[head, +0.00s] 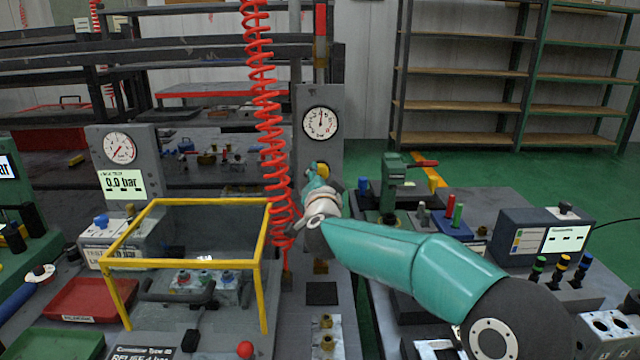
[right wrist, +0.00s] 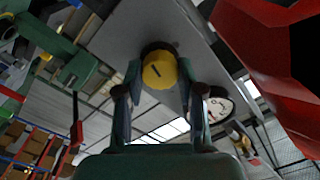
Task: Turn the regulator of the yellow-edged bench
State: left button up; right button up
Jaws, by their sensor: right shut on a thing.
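The regulator is a round yellow knob (head: 323,169) low on a grey upright panel (head: 320,92), below a round white gauge (head: 320,123). In the right wrist view the knob (right wrist: 159,70) is yellow with a dark slanted mark on its face. My right gripper (head: 318,172) is at the panel; in the right wrist view its two fingers (right wrist: 158,85) are on either side of the knob, shut on it. In the head view the gripper and arm partly hide the knob. The gauge also shows in the right wrist view (right wrist: 220,107). My left gripper is not in view.
A red coiled hose (head: 268,110) hangs just left of the gripper. A yellow-framed guard (head: 185,203) stands on the bench at left, near a second gauge (head: 120,148) and a 0.0 bar display (head: 122,184). A green clamp-like tool (head: 394,178) stands to the right.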

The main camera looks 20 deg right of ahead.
jog(key=m+b, duration=0.2)
jog(key=m, duration=0.4)
jog(key=shift+f+b, duration=0.15)
jog(key=shift+b, duration=0.2)
jog(key=shift+d, duration=0.1)
jog(key=o, duration=1.1)
jog(key=shift+o, duration=0.2)
jog(key=shift+s, duration=0.1)
jog(key=v, duration=1.2)
